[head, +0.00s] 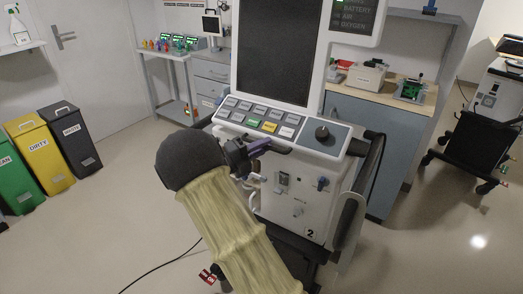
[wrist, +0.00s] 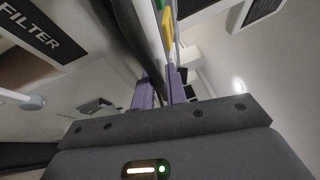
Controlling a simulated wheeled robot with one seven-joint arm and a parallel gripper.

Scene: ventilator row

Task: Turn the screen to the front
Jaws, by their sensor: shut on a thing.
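The ventilator's screen (head: 275,52) is a large dark panel in a white frame. It stands above the sloped key panel (head: 262,122), and its dark face shows toward me in the head view. My gripper (head: 257,147), with purple fingers, is at the front left of the ventilator (head: 300,200), just below the key panel. In the wrist view, my gripper (wrist: 160,90) is shut on a dark handle bar (wrist: 143,40) that runs up between the fingers. My arm and wrist hide part of the ventilator's left side.
A grey cabinet (head: 372,140) with devices on top stands behind the ventilator at right. Another ventilator on a cart (head: 487,125) is at far right. Several labelled bins (head: 70,140) stand at left. A black cable (head: 165,264) lies on the floor, which is otherwise open at left.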

